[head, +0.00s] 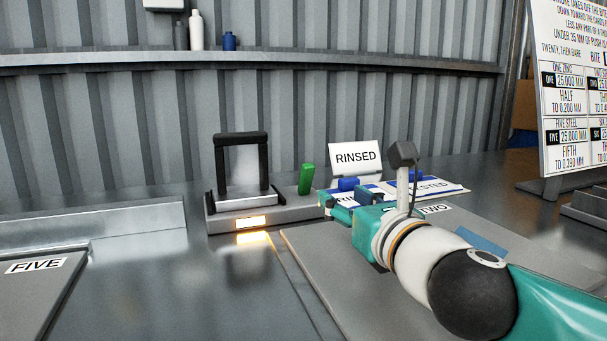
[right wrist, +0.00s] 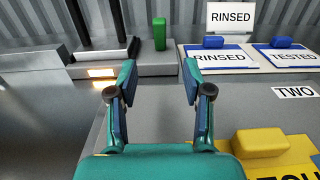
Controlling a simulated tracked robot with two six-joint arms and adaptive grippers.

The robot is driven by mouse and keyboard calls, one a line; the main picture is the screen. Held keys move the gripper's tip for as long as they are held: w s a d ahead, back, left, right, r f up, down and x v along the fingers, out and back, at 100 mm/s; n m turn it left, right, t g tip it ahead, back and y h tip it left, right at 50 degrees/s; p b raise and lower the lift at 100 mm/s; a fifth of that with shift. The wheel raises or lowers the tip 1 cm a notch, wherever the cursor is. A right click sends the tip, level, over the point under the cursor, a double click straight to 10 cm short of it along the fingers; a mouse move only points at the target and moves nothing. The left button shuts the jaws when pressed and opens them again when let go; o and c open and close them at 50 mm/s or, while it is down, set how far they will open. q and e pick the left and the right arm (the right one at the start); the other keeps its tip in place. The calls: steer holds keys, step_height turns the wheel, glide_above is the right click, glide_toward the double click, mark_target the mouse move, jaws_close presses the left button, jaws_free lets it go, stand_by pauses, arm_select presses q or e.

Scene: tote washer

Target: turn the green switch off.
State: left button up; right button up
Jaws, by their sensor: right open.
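The green switch (head: 306,178) is a small lever that stands up, leaning slightly, at the right end of a grey base (head: 227,222). It also shows in the right wrist view (right wrist: 159,33), ahead of the gap between the fingers. My right gripper (head: 337,205) is teal, open and empty. In the right wrist view its two fingers (right wrist: 158,76) are spread apart, and the switch is beyond them, not touching. In the head view the gripper is right of and nearer than the switch, partly hidden by my arm. My left gripper is not in view.
A black frame (head: 243,142) stands on the base, with a lit lamp (head: 250,222) at its front.

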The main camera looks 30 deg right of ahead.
mark_target(309, 174)
steer(key=b+x, duration=0.1)
steer(key=x, duration=1.4)
steer(key=shift+w+b, duration=0.3)
steer(key=shift+c, duration=0.3)
jaws_close()
